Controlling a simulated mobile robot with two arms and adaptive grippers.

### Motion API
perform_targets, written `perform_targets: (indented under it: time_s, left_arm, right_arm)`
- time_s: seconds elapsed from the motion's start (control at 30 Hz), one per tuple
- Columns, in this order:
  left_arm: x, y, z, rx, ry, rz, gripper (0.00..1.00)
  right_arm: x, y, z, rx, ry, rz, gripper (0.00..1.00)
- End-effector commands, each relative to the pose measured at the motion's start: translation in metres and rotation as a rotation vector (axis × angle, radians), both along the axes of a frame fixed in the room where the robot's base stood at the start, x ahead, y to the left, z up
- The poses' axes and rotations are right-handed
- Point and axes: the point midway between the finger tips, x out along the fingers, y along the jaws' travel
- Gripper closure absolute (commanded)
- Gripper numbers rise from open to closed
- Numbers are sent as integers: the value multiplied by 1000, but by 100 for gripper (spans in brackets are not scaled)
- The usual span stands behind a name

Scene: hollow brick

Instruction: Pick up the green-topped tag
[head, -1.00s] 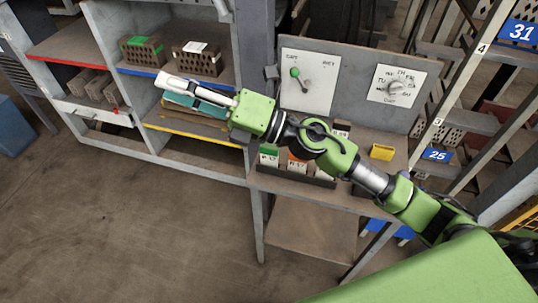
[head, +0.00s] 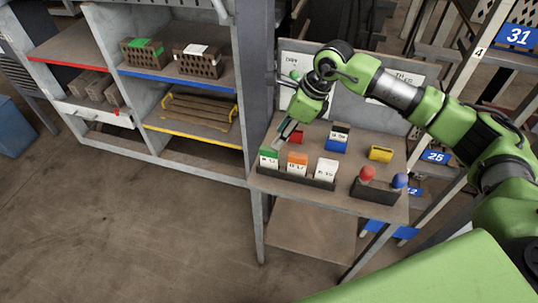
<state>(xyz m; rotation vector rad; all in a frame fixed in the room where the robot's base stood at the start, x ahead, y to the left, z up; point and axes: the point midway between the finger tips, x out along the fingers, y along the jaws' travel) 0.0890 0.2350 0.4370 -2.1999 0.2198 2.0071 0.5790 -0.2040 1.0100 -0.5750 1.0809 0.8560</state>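The green-topped tag (head: 269,158) stands upright at the left end of a dark rack (head: 312,182) on the workbench. An orange-topped tag (head: 297,163) and a white tag (head: 326,170) stand to its right in the same rack. My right gripper (head: 280,142) points down and to the left, its tips just above and behind the green-topped tag in the picture. A gap between the tips and the tag cannot be judged. The fingers are small and seen at an angle, so their opening is unclear. My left gripper is not in view.
Behind the rack are a red holder (head: 298,137), a blue holder (head: 336,145) with a tag and a yellow holder (head: 380,153). Red (head: 367,173) and blue (head: 400,180) knobs stand at right. A panel rises behind. Shelves at left hold hollow bricks (head: 198,62).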

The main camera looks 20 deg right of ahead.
Motion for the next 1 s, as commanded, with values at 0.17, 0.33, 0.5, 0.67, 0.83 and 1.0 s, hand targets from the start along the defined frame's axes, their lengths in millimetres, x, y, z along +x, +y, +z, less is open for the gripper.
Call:
perform_targets:
  time_s: [0.17,0.33,0.5,0.67,0.83,1.0]
  left_arm:
    - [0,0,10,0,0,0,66]
    - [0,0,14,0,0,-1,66]
    - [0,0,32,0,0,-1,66]
    - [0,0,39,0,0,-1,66]
    - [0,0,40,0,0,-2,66]
    - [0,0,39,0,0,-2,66]
  right_arm:
    - [6,10,-25,1,2,-1,65]
    - [8,14,-36,2,1,1,65]
    - [9,23,-52,3,5,1,65]
    - [14,30,-75,3,3,1,65]
    - [16,32,-84,3,0,1,65]
    - [16,31,-84,2,0,0,68]
